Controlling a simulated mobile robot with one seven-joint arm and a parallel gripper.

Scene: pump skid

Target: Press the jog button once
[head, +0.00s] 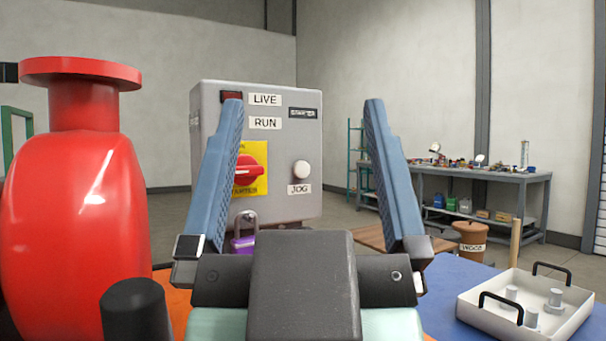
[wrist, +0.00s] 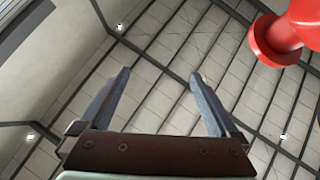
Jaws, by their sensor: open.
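The jog button (head: 301,169) is a round white knob on the right of the grey control box (head: 270,208), above a JOG label (head: 299,189). My gripper (head: 304,105) is open and empty. I cannot tell the distance from the fingers to the button. In the wrist view my gripper (wrist: 158,75) is also open, with only the ceiling behind it; the button is not in that view.
A red pump casing (head: 75,210) stands close on the left and its flange (wrist: 275,42) shows in the wrist view. A red rotary handle (head: 249,170) on a yellow plate and a purple padlock (head: 243,243) are partly behind the left finger. A white tray (head: 480,308) sits at lower right.

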